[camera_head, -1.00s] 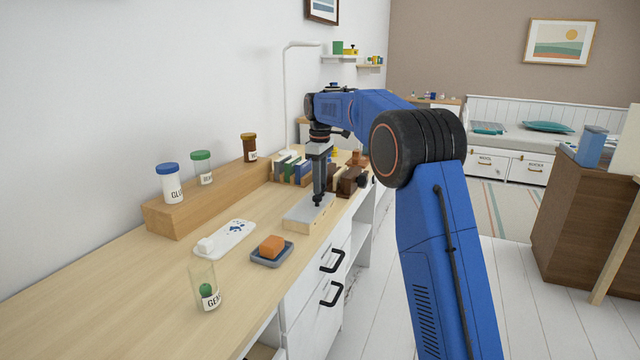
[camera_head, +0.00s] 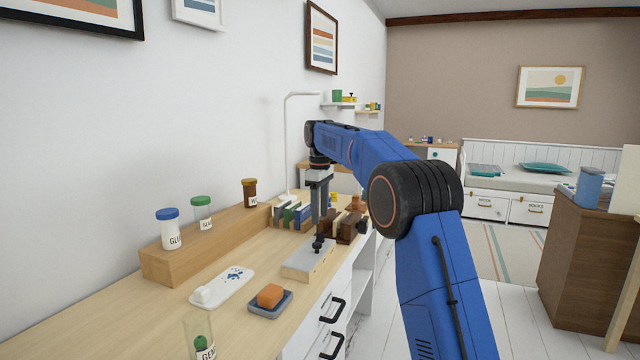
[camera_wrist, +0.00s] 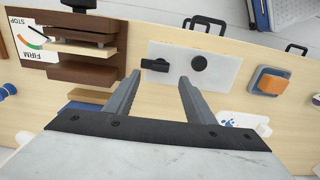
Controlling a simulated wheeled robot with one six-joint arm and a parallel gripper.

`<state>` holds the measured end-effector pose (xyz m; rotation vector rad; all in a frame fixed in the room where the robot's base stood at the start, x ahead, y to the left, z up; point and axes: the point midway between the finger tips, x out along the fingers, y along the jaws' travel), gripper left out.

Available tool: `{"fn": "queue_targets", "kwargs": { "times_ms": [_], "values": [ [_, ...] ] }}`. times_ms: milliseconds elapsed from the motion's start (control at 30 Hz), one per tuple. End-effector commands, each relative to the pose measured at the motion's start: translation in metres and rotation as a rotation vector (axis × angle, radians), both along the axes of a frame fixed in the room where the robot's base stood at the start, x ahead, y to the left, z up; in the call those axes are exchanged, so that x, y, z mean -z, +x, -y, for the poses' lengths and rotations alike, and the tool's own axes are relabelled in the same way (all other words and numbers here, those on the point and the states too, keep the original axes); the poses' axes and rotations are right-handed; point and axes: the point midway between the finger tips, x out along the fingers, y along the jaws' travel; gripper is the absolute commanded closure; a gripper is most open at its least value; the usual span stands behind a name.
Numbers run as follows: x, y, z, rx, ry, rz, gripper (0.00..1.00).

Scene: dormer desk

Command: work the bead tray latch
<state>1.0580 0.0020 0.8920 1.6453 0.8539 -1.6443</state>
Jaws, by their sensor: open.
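A low wooden box with a pale grey top (camera_head: 309,262), seemingly the bead tray, sits near the desk's front edge. The wrist view shows its pale top (camera_wrist: 222,70) with a round black knob (camera_wrist: 199,63) and a black bar-shaped latch (camera_wrist: 154,65). My gripper (camera_head: 320,222) is above the far part of the box, pointing down. In the wrist view my gripper (camera_wrist: 159,76) is open and empty, with the latch showing between the fingertips and the round knob to the right. I cannot tell whether a finger touches the latch.
Dark brown wooden blocks (camera_wrist: 90,60) stand close beside the box. An orange block (camera_head: 270,294) on a grey-blue dish and a white tray (camera_head: 235,285) lie nearer. Labelled jars stand on a wooden riser (camera_head: 160,265). A lamp (camera_head: 287,140) rises behind.

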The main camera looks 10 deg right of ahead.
Motion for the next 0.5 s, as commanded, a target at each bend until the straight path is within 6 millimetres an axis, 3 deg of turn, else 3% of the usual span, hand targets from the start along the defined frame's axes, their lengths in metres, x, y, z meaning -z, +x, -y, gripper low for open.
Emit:
{"fn": "queue_targets", "kwargs": {
  "times_ms": [300,500],
  "values": [
    [-0.063,0.001,0.0,0.0,0.0,0.002,0.51],
    [-0.092,0.002,0.0,0.0,0.0,0.002,0.51]
  ]
}}
